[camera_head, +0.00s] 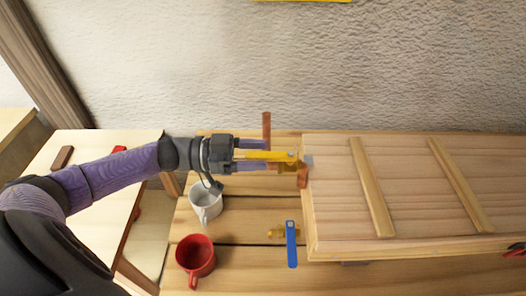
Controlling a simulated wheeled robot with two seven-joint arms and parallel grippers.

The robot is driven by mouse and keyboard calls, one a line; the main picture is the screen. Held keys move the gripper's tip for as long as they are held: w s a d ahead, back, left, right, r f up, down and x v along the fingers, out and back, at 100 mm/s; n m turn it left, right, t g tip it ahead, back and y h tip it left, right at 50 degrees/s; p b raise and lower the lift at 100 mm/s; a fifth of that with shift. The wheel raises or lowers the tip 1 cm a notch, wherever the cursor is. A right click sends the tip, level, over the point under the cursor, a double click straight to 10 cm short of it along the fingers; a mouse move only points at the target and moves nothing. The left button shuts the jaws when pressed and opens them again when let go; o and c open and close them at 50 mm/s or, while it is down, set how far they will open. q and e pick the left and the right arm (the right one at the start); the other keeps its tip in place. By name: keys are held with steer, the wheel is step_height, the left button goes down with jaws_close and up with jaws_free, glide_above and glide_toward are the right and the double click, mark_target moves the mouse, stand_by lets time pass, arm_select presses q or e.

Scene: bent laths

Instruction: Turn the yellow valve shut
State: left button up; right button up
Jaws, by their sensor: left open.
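The yellow valve handle (268,155) lies level, pointing left from its fitting by the left end of a wooden box. A reddish-brown pipe (266,130) rises behind it, and a short copper-coloured piece (302,176) shows by the fitting. My left gripper (252,155) comes in from the left. Its jaws are open, with one finger on the far side of the yellow handle and one on the near side. I cannot tell whether either finger touches it. My right gripper is not in view.
A blue-handled valve (291,243) stands nearer, left of the wooden box (330,200) with slats on top. A white mug (206,205) sits below my left gripper, and a red mug (196,257) nearer still. The wooden table (240,262) is bare between the red mug and blue valve.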

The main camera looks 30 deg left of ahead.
arm_select(q)
steer(key=shift+w+d, duration=0.3)
steer(key=shift+d, duration=0.25)
jaws_close()
stand_by(1.0)
